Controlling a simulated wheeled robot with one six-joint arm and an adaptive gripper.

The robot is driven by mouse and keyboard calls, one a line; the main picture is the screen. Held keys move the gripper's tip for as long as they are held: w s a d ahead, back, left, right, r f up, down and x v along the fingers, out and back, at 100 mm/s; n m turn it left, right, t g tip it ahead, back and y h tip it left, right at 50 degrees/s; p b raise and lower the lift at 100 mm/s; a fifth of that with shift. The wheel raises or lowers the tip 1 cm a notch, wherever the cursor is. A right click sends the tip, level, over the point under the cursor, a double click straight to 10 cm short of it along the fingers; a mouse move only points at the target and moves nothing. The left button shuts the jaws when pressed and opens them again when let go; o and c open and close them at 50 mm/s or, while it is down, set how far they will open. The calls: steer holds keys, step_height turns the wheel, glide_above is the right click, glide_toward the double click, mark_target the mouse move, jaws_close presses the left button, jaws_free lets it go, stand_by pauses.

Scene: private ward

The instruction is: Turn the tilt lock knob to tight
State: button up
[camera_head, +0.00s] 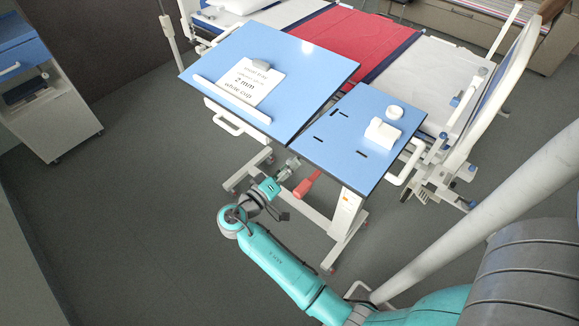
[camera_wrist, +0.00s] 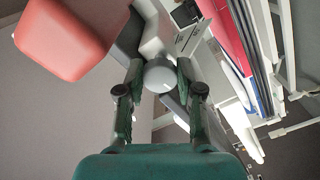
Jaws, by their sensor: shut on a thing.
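The tilt lock knob, a round light-grey knob (camera_wrist: 159,74), shows in the wrist view between the two fingers of my gripper (camera_wrist: 161,82). The fingers are shut on it from both sides. In the head view my gripper (camera_head: 284,171) reaches under the near edge of the overbed table, close to the gap between its two blue tops; the knob is mostly hidden there. The larger blue top (camera_head: 230,62) is tilted and carries a white card (camera_head: 252,97). I cannot read a mark for the knob's turn.
A red handle (camera_head: 307,184) sits just right of my gripper; it looms large in the wrist view (camera_wrist: 65,32). The smaller blue top (camera_head: 326,150) bears a white cup-like item and a round white piece. A bed with a red cover (camera_head: 352,40) stands behind.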

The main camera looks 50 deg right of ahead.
steer(key=shift+f+m, duration=0.1)
steer(key=shift+m, duration=0.9)
steer(key=o, duration=1.2)
steer(key=shift+c, duration=0.2)
steer(key=a, duration=1.2)
steer(key=shift+s, duration=0.2)
